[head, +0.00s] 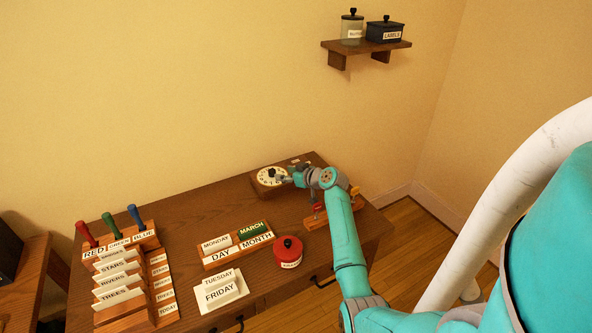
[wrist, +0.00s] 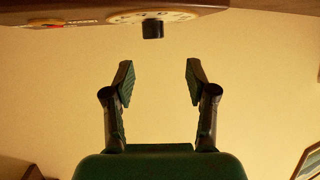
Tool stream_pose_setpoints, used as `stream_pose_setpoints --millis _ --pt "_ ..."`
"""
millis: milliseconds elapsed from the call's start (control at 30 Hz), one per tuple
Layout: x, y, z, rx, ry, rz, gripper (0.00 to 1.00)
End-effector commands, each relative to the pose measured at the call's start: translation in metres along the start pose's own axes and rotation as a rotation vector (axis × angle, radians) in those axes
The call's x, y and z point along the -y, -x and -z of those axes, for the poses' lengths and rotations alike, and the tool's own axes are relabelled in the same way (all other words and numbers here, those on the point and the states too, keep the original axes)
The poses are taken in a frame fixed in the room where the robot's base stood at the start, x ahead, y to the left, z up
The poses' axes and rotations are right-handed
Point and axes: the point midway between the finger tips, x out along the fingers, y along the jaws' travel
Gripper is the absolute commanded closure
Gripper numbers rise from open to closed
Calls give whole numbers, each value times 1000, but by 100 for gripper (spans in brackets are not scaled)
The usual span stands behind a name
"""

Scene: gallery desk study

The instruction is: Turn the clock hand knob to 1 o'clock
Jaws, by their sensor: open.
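The clock (head: 269,176) has a round cream dial and sits at the back right of the desk. Its numbers are too small to read, so I cannot tell where the hand points. In the wrist view the dial (wrist: 165,16) shows at the top edge, seen nearly edge-on, with the dark clock hand knob (wrist: 153,29) standing out from it. My gripper (wrist: 158,75) is open and empty. Its fingers are apart, and the knob lies beyond the fingertips, between them in the picture and not touched. In the head view my gripper (head: 287,180) is just right of the dial.
A DAY/MONTH card holder (head: 238,253), a red pot (head: 288,252), a FRIDAY card block (head: 222,292) and a card rack (head: 137,284) stand on the desk (head: 190,222). A wooden rack (head: 317,222) is under my arm.

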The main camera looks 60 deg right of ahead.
Motion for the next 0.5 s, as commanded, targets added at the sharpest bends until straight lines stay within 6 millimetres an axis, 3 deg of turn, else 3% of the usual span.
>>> stream_pose_setpoints --millis 167,500 --pt "0 -7 -2 10 17 19 43" --pt "1 -60 -2 9 15 19 43"
